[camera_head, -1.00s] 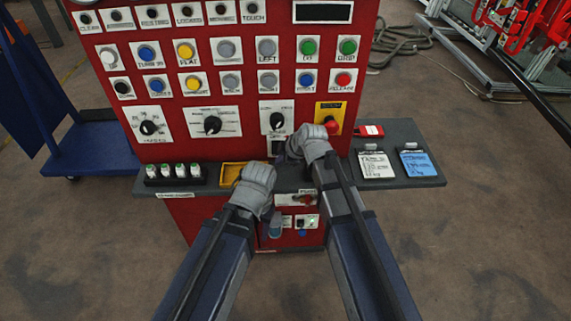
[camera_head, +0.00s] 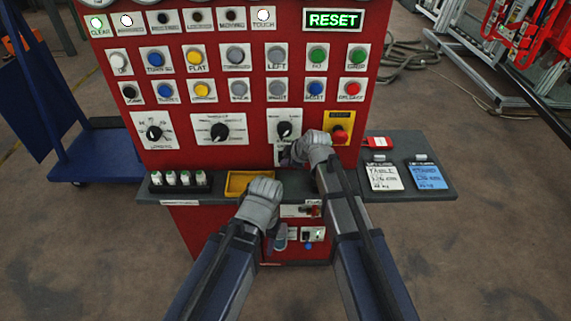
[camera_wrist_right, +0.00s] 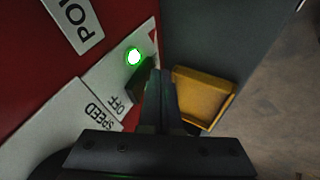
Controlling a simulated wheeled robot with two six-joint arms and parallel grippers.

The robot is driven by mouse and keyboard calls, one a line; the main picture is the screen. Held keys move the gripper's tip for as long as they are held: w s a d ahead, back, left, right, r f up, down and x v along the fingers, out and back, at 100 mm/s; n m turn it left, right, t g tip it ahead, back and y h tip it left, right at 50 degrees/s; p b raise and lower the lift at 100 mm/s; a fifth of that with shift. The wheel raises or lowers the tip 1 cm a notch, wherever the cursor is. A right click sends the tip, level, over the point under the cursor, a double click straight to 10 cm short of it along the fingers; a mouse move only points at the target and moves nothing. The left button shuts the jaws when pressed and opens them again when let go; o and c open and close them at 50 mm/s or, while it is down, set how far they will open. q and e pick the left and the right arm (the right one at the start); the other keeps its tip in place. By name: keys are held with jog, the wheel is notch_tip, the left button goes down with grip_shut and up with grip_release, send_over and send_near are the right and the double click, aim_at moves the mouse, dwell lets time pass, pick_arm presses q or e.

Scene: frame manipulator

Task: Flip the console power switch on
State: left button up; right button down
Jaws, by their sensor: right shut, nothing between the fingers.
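The red console (camera_head: 215,120) stands in front of me, with its display (camera_head: 335,19) lit green and reading RESET. In the right wrist view a green lamp (camera_wrist_right: 134,57) glows on a white switch plate (camera_wrist_right: 104,77) marked OFF, beside a partly visible label (camera_wrist_right: 84,22) starting "PO". My right gripper (camera_head: 290,155) is shut and empty; its fingers (camera_wrist_right: 165,92) are close in front of that plate and hide part of it. I cannot tell whether they touch the switch. My left gripper (camera_head: 279,238) is low before the console front; its fingers are unclear.
A yellow tray (camera_head: 236,193) lies on the console ledge, close to the right fingers in the wrist view (camera_wrist_right: 205,95). A red emergency button (camera_head: 340,134) is just right of my right gripper. Note cards (camera_head: 382,178) lie on the right shelf.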

pick_arm(q)
jog(key=shift+r, duration=0.2)
pick_arm(e)
jog(key=shift+r, duration=0.15)
jog(key=shift+r+p, duration=0.7)
jog(key=shift+p, duration=0.1)
pick_arm(q)
jog(key=shift+r, duration=0.65)
pick_arm(e)
jog(key=shift+s+f, duration=0.1)
jog(key=shift+s, duration=0.5)
jog(key=s, duration=0.3)
jog(key=shift+s+d+r, duration=0.15)
jog(key=shift+s+r, duration=0.2)
jog(key=shift+s, duration=0.05)
pick_arm(q)
notch_tip(320, 180, up, 7)
jog(key=d+p, duration=0.1)
jog(key=p, duration=0.6)
pick_arm(e)
jog(key=s+v, duration=0.1)
jog(key=v, duration=0.7)
jog(key=shift+d, duration=0.2)
pick_arm(q)
jog(key=shift+s+d+f, duration=0.1)
jog(key=shift+d, duration=0.05)
pick_arm(e)
jog(key=shift+s, duration=0.1)
